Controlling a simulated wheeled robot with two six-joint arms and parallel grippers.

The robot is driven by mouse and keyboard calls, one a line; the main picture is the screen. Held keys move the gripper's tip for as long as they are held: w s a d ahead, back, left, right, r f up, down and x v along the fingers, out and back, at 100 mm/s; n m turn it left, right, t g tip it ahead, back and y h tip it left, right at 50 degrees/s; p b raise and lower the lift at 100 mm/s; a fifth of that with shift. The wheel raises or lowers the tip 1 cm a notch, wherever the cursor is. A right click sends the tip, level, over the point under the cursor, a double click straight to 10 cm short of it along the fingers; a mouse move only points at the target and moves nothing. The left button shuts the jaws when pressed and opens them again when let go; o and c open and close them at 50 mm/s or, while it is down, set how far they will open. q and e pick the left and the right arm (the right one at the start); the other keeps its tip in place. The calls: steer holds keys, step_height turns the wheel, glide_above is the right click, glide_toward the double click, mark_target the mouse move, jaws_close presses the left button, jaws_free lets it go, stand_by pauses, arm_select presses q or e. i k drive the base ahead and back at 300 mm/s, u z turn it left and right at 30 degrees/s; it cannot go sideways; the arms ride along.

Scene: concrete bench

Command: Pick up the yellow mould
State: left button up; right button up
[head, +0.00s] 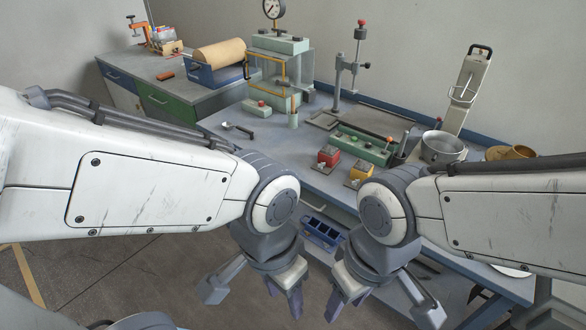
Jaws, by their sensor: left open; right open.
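The yellow mould (361,174) is a small block with a dark fitting on top. It sits on the concrete bench's grey top (300,163) near the front edge, just right of a similar red mould (328,156). My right arm's wrist partly hides its lower right side. My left gripper (252,296) is open and empty, low in front of the bench, below and to the left of the yellow mould. My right gripper (385,309) is open and empty, also low in front of the bench and below the mould. Neither gripper touches it.
A green device (362,148) stands right behind the moulds. A grey pot (442,147) and a brass-coloured pan (511,153) are to the right. A press with a gauge (279,65) stands behind. A blue compartmented mould (322,232) is lower, under the bench top. A scoop (240,129) lies left.

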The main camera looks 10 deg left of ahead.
mark_target(360, 175)
steer(key=u, duration=0.95)
steer(key=k, duration=0.7)
steer(key=z, duration=1)
steer(key=i, duration=0.5)
